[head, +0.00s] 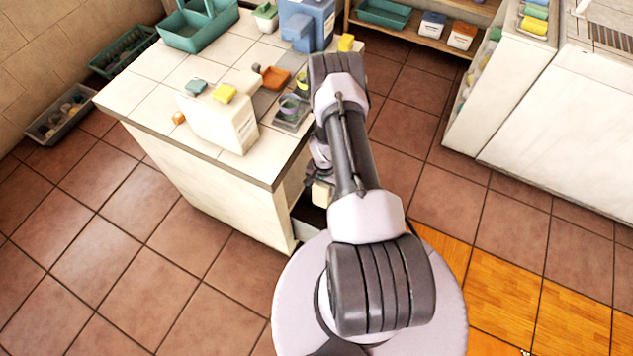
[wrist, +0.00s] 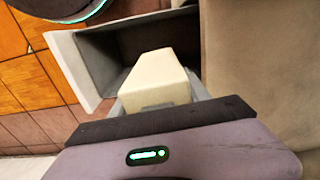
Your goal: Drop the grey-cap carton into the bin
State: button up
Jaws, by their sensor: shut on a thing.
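The carton, a cream block, shows in the wrist view (wrist: 157,75), held out in front of my gripper (wrist: 158,101). Grey finger parts show on both sides of it, and my gripper is shut on it. In the head view part of the carton (head: 321,194) shows beside the counter, below my arm; my gripper is mostly hidden there. I cannot see its grey cap. The bin, dark inside with a pale rim, is behind and below the carton in the wrist view (wrist: 68,62). In the head view the bin (head: 309,213) is partly covered by my arm.
A tiled counter (head: 148,99) stands close to the left of my arm. On it are a white box (head: 222,123) with teal and yellow pieces on top, a blue container (head: 318,20) and a teal caddy (head: 190,30). Open tiled floor (head: 130,255) lies left; white cabinets stand right.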

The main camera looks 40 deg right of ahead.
aim_at(323, 195)
notch_tip(323, 195, down, 6)
jog(key=b, duration=0.4)
jog(key=shift+w+f, duration=0.1)
jog(key=shift+w, duration=0.05)
jog(key=o, duration=1.4)
notch_tip(323, 195, up, 5)
jog(key=p, duration=0.3)
jog(key=shift+f, duration=0.15)
jog(key=s+a+p, duration=0.1)
jog(key=s+a, duration=0.1)
jog(key=s, duration=0.2)
jog(key=s+a+p, duration=0.2)
jog(key=s+a, duration=0.1)
jog(key=s, duration=0.2)
jog(key=s+a+p, duration=0.2)
jog(key=s+a, duration=0.1)
jog(key=s, duration=0.1)
jog(key=shift+s+a+r, duration=0.2)
jog(key=shift+s+r, duration=0.05)
jog(key=shift+s, duration=0.15)
